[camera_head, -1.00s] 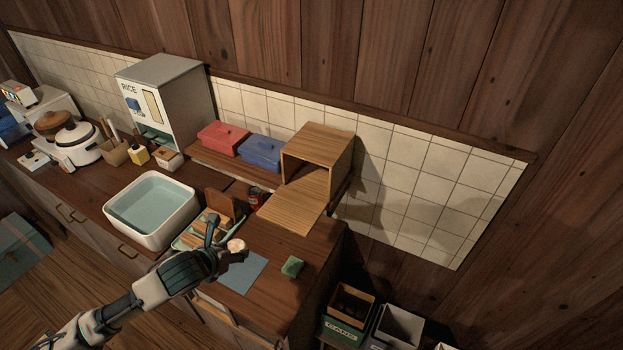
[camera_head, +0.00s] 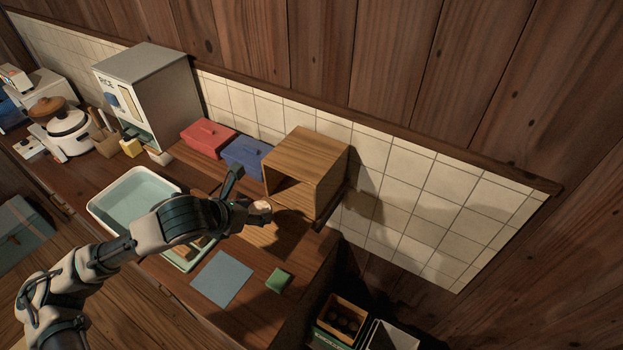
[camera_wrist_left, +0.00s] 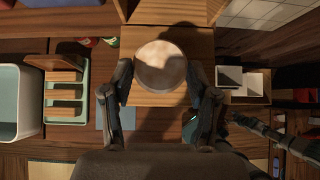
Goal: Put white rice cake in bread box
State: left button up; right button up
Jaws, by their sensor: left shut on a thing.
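My left gripper (camera_head: 250,200) is shut on the pale, round white rice cake (camera_head: 262,207). It holds the cake above the lowered wooden door, in front of the bread box's open front. In the left wrist view, the rice cake (camera_wrist_left: 160,67) sits between the two dark fingers of the left gripper (camera_wrist_left: 161,78). The wooden bread box (camera_head: 320,172) stands against the tiled wall; my gripper and arm hide part of its door. In the wrist view the bread box (camera_wrist_left: 172,12) lies just beyond the cake.
Red (camera_head: 208,138) and blue (camera_head: 245,157) lidded boxes stand left of the bread box. A blue-grey mat (camera_head: 222,278) and a green sponge (camera_head: 279,281) lie on the counter's near part. A water basin (camera_head: 125,196) is at left. Open bins (camera_head: 345,318) stand below the counter's right end.

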aim_at(265, 207)
pick_arm(q)
jog(key=w+d, duration=0.1)
jog(key=w+d+f, duration=0.1)
jog(key=shift+w+d+f, duration=0.1)
jog(key=shift+w+d, duration=0.05)
jog(key=shift+d, duration=0.15)
jog(key=w+d+f, duration=0.1)
jog(key=w+d, duration=0.1)
jog(key=w+d+f, duration=0.1)
jog(key=w+d, duration=0.1)
jog(key=w+d+f+p, duration=0.1)
jog(key=w+f, duration=0.1)
jog(key=shift+d, duration=0.4)
jog(key=shift+w+d+f, duration=0.1)
jog(key=shift+w+f, duration=0.1)
jog(key=shift+w, duration=0.15)
jog(key=shift+x, duration=1)
jog(key=shift+w+f, duration=0.4)
jog(key=shift+w, duration=0.1)
jog(key=shift+d, duration=0.1)
jog(key=o, duration=1.3)
jog(key=shift+d, duration=0.1)
jog(key=shift+c, duration=0.2)
jog(key=shift+d, duration=0.1)
pick_arm(e)
jog(key=shift+s+d+r, duration=0.1)
jog(key=shift+s+r, duration=0.1)
jog(key=shift+r, duration=0.45)
